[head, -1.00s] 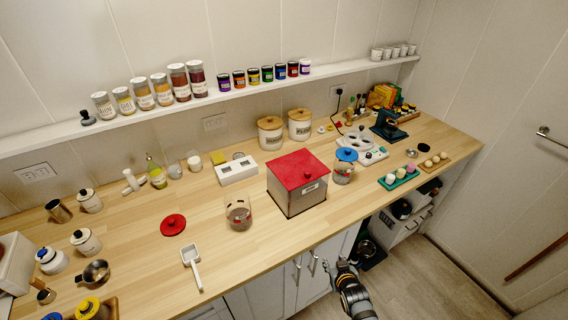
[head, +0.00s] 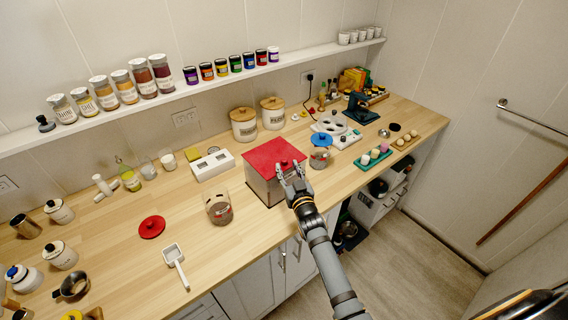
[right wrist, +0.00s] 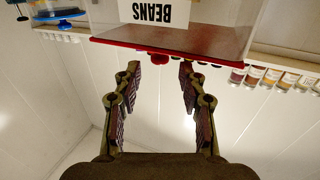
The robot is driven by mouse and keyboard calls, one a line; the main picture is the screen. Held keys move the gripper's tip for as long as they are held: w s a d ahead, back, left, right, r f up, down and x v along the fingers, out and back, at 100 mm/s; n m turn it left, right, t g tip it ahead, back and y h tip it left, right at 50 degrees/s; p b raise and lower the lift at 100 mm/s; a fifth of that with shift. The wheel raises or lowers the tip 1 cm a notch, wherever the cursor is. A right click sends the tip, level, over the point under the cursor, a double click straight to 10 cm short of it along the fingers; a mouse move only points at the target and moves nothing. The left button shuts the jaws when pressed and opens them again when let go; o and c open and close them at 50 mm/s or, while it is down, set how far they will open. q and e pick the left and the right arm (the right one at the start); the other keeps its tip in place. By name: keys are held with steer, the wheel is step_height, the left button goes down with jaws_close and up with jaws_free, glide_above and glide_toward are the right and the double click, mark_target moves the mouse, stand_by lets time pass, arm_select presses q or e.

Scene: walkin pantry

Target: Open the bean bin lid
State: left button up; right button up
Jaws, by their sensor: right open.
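A small red knob (right wrist: 159,58) shows just past that edge, between the fingertips in the picture. My right gripper (head: 289,170) is open and empty at the bin's front right, overlapping the lid's corner in the head view. I cannot tell whether it touches. My left gripper is not in view.
A glass jar (head: 218,208) stands left of the bin, with a loose red round lid (head: 151,227) and a white scoop (head: 175,265) farther left. A blue-lidded jar (head: 320,154) is close on the right. Two white canisters (head: 244,127) stand behind. Counter front is clear.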

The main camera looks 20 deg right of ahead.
mark_target(285, 162)
steer(key=w+b, duration=0.1)
steer(key=w, duration=0.4)
jaws_close()
steer(key=shift+f, duration=0.1)
